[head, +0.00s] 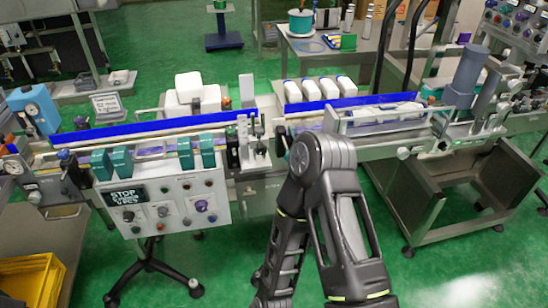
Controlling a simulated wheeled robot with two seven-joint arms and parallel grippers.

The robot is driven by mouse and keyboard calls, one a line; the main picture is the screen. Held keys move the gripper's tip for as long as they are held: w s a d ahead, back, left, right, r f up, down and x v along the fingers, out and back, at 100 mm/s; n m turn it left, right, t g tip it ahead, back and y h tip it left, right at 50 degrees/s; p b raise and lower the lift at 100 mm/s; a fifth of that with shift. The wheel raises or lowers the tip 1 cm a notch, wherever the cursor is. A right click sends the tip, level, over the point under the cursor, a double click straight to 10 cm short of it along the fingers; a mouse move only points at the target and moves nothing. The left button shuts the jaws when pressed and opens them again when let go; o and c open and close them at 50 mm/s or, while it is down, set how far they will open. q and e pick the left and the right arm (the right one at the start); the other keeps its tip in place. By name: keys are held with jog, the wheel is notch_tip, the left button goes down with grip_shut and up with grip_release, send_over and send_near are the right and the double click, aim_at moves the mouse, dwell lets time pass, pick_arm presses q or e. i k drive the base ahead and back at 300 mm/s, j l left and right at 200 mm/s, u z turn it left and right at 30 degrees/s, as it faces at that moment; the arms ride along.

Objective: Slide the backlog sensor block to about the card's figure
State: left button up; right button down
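A conveyor guide with a long blue strip (150,129) runs across the left machine. Several teal blocks sit along its front rail: a pair at the left (112,161) and a pair further right (197,153). A dark block (232,147) stands at the rail's right end. I cannot tell which one is the backlog sensor block. One folded dark arm of mine rises from the bottom centre and hides part of the line. Neither gripper shows.
A control panel (165,206) with knobs and a STOP sign hangs below the rail. White packs (320,90) stand behind the right-hand conveyor. A clear-covered unit (375,117) sits at the right. A yellow crate (30,280) is at bottom left. Green floor is open in front.

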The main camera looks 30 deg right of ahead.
aim_at(258, 131)
jog(key=i+j+z, duration=0.1)
jog(key=z, duration=0.3)
jog(key=i+j+z, duration=0.1)
jog(key=z, duration=0.25)
jog(key=i+j+z, duration=0.1)
jog(key=z, duration=0.3)
jog(key=j+z, duration=0.25)
jog(key=z, duration=0.15)
jog(key=i+j+z, duration=0.15)
jog(key=j, duration=0.7)
jog(key=j+z, duration=0.2)
jog(key=j, duration=0.65)
